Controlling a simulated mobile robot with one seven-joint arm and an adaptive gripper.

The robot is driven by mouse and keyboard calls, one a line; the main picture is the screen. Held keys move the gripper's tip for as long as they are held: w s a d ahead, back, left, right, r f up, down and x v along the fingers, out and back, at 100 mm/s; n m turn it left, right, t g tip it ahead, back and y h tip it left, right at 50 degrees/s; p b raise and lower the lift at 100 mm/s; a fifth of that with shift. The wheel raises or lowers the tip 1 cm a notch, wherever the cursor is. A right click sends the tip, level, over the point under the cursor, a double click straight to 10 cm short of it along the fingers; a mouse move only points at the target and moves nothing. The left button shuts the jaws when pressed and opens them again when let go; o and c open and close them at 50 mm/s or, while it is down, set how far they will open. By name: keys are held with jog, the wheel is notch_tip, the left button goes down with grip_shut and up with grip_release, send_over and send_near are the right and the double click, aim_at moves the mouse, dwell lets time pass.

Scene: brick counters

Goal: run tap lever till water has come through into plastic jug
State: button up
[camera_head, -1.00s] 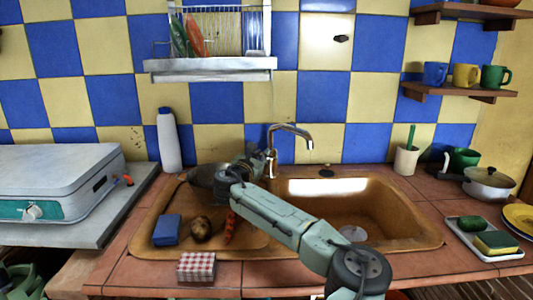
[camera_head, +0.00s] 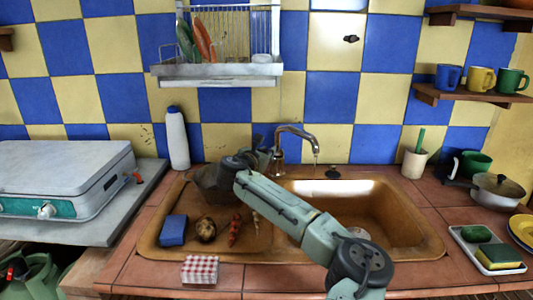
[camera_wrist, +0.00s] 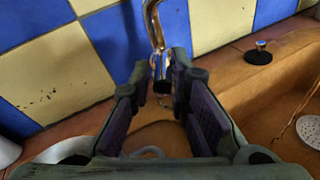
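The chrome tap (camera_head: 297,132) stands behind the sink, its spout curving right. A thin pale streak hangs below the spout end and looks like water. My gripper (camera_wrist: 160,105) is open, its two fingers standing apart either side of the tap's metal body (camera_wrist: 158,68) in the wrist view. The right finger looks very close to the metal; I cannot tell whether it touches. The lever is not clearly distinguishable. In the head view my gripper (camera_head: 262,150) is at the left of the tap base, partly hidden by its own wrist. I cannot identify a plastic jug with certainty.
The sink basin (camera_head: 400,226) is right of my arm. On the drainboard lie a blue sponge (camera_head: 173,230), a potato (camera_head: 205,229) and a red pepper (camera_head: 235,229), with a dark pan (camera_head: 208,184) behind. A white bottle (camera_head: 178,138) stands left. A dish rack (camera_head: 215,70) hangs above.

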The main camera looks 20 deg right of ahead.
jog(key=shift+o, duration=1)
jog(key=shift+s+d, duration=0.1)
jog(key=shift+d, duration=0.2)
jog(key=shift+a, duration=0.15)
jog(key=shift+s+a, duration=0.15)
jog(key=v, duration=1.1)
jog(key=shift+s, duration=0.25)
jog(key=shift+r, duration=0.1)
dwell(1.4)
